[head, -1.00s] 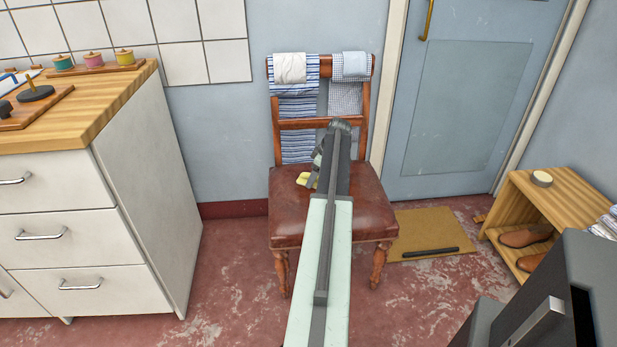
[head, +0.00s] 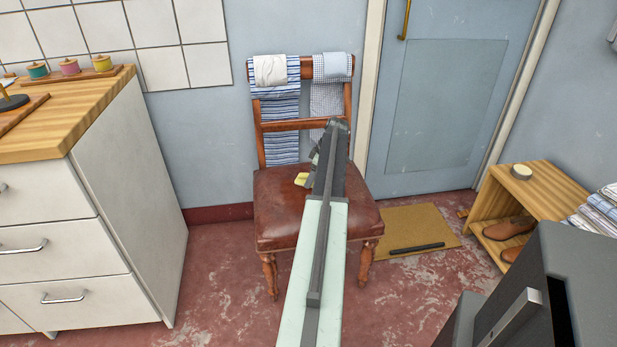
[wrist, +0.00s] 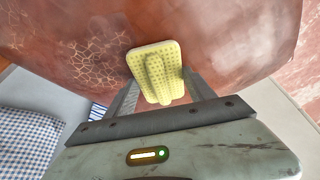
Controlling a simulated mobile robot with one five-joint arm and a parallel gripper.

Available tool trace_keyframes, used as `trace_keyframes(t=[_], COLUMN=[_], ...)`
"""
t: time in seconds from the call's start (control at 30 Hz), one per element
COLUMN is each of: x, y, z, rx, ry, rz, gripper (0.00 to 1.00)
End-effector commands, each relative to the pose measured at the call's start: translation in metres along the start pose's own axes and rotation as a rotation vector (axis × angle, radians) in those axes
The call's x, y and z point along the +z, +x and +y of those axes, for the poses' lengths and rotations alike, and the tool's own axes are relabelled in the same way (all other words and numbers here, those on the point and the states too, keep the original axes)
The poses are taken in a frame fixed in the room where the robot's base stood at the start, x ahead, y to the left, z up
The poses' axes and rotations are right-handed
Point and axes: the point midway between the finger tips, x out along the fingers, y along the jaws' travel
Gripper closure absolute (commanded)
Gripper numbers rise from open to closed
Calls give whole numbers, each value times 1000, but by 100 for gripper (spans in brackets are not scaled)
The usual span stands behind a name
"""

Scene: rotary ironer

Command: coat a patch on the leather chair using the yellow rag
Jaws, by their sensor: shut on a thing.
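The leather chair (head: 275,222) has a brown, worn seat and a wooden frame, and it stands against the wall in the head view. The wrist view shows its leather seat (wrist: 225,40) close up, with a pale cracked patch (wrist: 97,58) left of the rag. My gripper (head: 305,178) is over the seat, partly hidden by my arm. In the wrist view my gripper (wrist: 158,88) is shut on the yellow rag (wrist: 165,62), a dotted, folded pad. The rag also shows in the head view (head: 300,179). I cannot tell whether it touches the leather.
Striped and checked cloths (head: 280,110) hang over the chair back. A white drawer cabinet (head: 125,200) stands at left. A doormat (head: 400,225) with a dark bar, a wooden shoe rack (head: 535,178) and a dark machine (head: 570,275) are at right. Red floor is open around the chair.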

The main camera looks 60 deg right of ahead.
Motion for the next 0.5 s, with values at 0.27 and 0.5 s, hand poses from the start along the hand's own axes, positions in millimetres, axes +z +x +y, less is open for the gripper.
trace_keyframes(t=[0.27,0.5], x=[19,25], y=[-6,-9], z=[11,15], rx=[-1,0], ry=[1,1], rz=[0,-1], gripper=[70,70])
